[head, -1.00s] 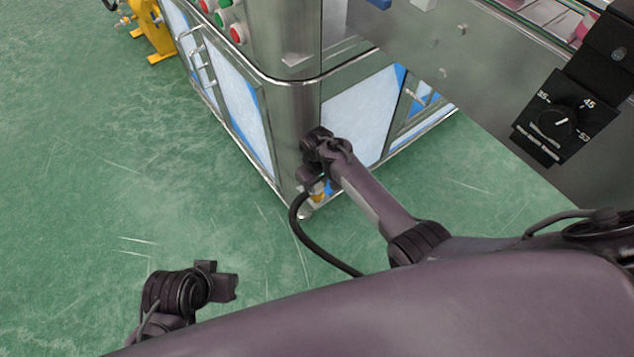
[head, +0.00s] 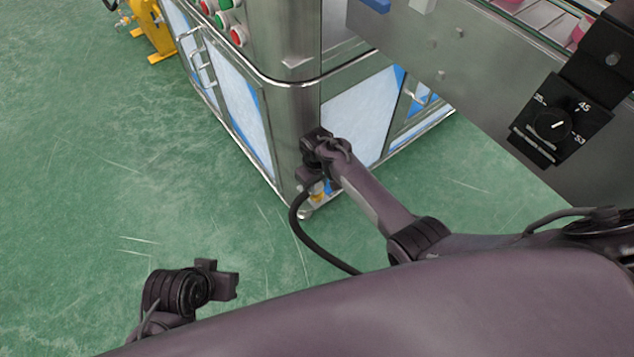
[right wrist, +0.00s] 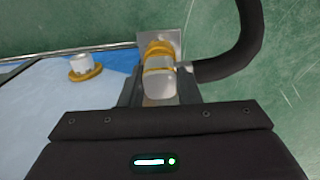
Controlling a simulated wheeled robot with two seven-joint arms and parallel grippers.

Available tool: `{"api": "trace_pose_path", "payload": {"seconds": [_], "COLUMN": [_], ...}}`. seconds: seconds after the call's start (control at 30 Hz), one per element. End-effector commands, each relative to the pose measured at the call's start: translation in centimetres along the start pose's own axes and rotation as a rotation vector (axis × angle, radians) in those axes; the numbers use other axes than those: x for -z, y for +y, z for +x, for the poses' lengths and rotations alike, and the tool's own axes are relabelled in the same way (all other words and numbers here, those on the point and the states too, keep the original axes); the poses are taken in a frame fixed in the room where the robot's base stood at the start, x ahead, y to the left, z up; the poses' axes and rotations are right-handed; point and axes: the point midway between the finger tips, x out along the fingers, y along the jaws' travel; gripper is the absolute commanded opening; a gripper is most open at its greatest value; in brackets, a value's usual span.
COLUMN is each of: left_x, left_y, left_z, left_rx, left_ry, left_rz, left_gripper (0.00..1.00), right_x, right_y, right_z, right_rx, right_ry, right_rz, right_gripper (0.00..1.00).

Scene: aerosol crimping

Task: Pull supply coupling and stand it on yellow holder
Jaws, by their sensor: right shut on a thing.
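The supply coupling (right wrist: 158,82) is a silver body below yellow rings in the right wrist view, between the fingers of my right gripper. A black hose (right wrist: 238,45) runs off from beside it. In the head view, my right gripper (head: 313,181) is shut on it at the machine's lower corner, with a bit of yellow and the hose (head: 301,228) showing below. A grey plate lies behind the yellow rings; I cannot tell whether they are joined. A yellow stand (head: 152,30), perhaps the holder, is at the top left, partly cut off. My left gripper (head: 222,279) is over the floor; its opening is unclear.
The steel machine cabinet (head: 305,110) with its rail and door handles is close beside my right gripper. A second fitting with a yellow flange (right wrist: 85,68) shows in the right wrist view. A dial box (head: 560,120) is at right. The green floor at left is clear.

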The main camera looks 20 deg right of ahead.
Motion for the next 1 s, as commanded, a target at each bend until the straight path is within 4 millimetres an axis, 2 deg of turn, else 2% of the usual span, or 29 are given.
{"api": "trace_pose_path", "payload": {"seconds": [1.0], "left_x": [-0.07], "left_y": [-0.02], "left_z": [0.23], "left_rx": [0.000], "left_ry": [0.000], "left_rz": [0.000], "left_gripper": [0.36], "right_x": [0.04], "right_y": [0.00], "right_z": [0.71], "right_rx": [0.000], "right_ry": [0.000], "right_rz": [0.000], "right_gripper": [0.00]}}
